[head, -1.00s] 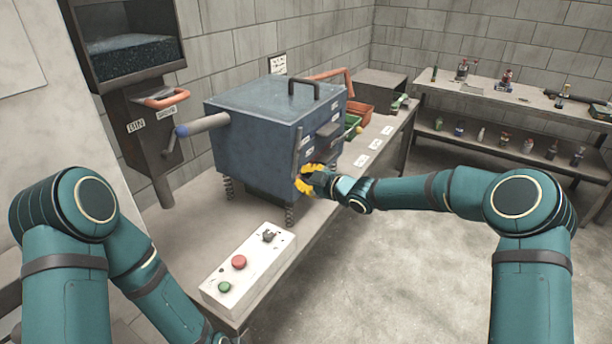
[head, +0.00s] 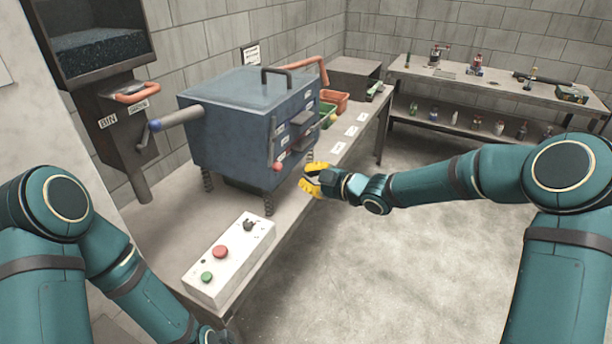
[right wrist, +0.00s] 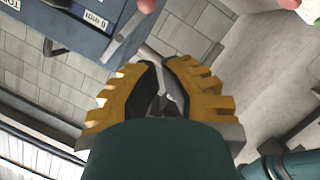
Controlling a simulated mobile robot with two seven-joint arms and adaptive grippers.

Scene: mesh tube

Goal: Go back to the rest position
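My right gripper (head: 315,181) has yellow fingers and is in front of the blue spring-mounted machine (head: 225,140), near its right front corner and apart from it. In the right wrist view, the fingers of my right gripper (right wrist: 161,66) are a little apart at the tips, with nothing between them. A corner of the machine (right wrist: 70,25) shows at the upper left there. My right arm reaches in from the right. My left arm comes down at the left, and its gripper is out of the picture below.
A white control box (head: 232,262) with red and green buttons lies on the workbench (head: 165,225) at the near end. A dark hopper (head: 118,125) stands at the left. Shelves (head: 470,85) with small items are at the back right. The floor (head: 400,250) between is clear.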

